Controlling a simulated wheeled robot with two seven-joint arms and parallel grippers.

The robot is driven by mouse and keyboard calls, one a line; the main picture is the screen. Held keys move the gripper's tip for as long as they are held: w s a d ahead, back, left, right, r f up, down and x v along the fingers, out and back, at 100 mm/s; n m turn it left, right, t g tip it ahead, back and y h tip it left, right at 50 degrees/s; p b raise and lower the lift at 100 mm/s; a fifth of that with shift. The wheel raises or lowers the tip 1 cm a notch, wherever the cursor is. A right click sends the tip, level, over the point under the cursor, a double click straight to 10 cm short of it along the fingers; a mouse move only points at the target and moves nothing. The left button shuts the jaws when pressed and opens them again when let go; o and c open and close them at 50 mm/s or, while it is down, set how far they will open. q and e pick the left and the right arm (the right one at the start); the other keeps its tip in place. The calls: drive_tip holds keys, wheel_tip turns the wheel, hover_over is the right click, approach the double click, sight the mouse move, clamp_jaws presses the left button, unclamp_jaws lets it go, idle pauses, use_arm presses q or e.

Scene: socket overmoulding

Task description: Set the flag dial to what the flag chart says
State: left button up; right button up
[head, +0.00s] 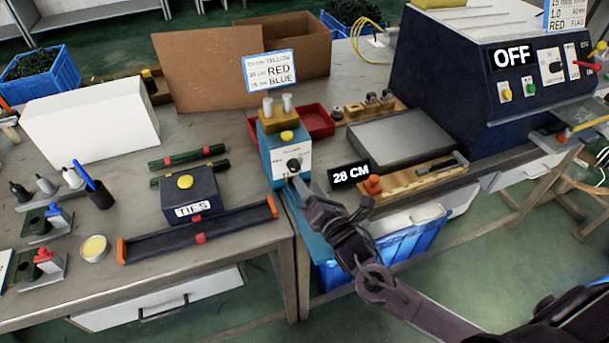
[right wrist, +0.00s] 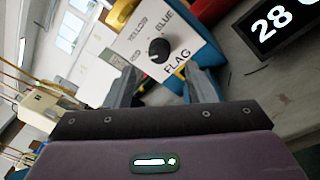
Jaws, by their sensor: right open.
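The flag dial (head: 293,165) is a black knob on the white front plate of a blue unit. In the right wrist view the dial (right wrist: 158,50) stands above the word FLAG, with YELLOW, BLUE and RED around it; which one it points at I cannot tell. The flag chart (head: 271,72) is a white card on top of the unit, with lines for YELLOW, RED and BLUE; the RED line seems to read 28 cm. A display (head: 350,174) reads 28 CM. My right gripper (head: 300,184) is open just before the dial, its fingers apart on either side below it. My left gripper is out of view.
A black TIES box (head: 188,191) and a long dark tray (head: 160,238) are left of the unit. A wooden fixture (head: 415,180) and a dark machine showing OFF (head: 512,56) are on the right. A blue crate (head: 410,240) is under the bench edge.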

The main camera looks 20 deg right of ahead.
sight(296, 169)
drive_tip(key=w, duration=0.3)
drive_tip(key=w+a, duration=0.1)
drive_tip(key=w, duration=0.1)
drive_tip(key=shift+w, duration=0.25)
drive_tip(key=c, duration=1)
drive_tip(key=shift+m, duration=0.4)
drive_tip(key=m, duration=0.5)
drive_tip(key=shift+f+m+t, duration=0.1)
drive_tip(key=shift+m+t, duration=0.2)
drive_tip(key=shift+m, duration=0.1)
drive_tip(key=m+h, duration=0.1)
drive_tip(key=m, duration=0.4)
drive_tip(key=shift+t, duration=0.3)
drive_tip(key=shift+f+m, duration=0.1)
drive_tip(key=shift+m, duration=0.4)
drive_tip(key=o, duration=1)
